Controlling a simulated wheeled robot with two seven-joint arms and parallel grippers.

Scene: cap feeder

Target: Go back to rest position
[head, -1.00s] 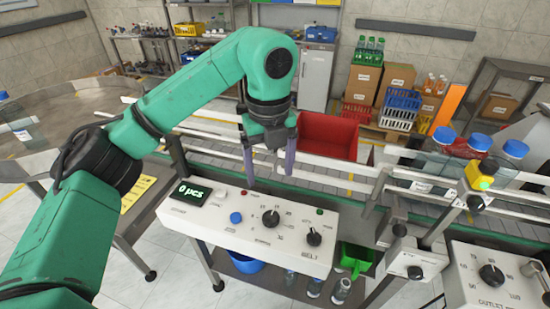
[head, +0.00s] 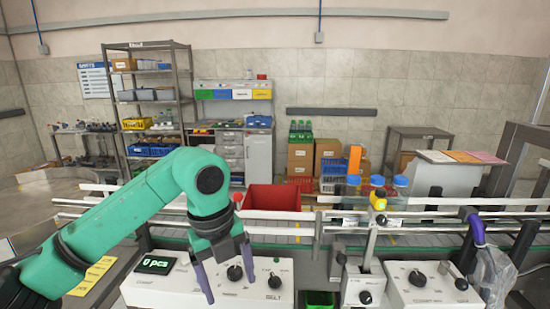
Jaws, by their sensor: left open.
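My left arm comes in from the left, green with a dark wrist. My left gripper (head: 228,276) points down with its two purple fingers apart and nothing between them. In the picture it overlaps the white control panel (head: 180,290), covering part of its face near a black knob. I cannot tell how far it is from the panel. The panel's display (head: 155,264) reads 0 pcs. My right gripper is not in view.
Behind the panel runs a conveyor with white rails (head: 430,216). A second panel (head: 430,285) and a clear bag (head: 494,275) are at the lower right.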

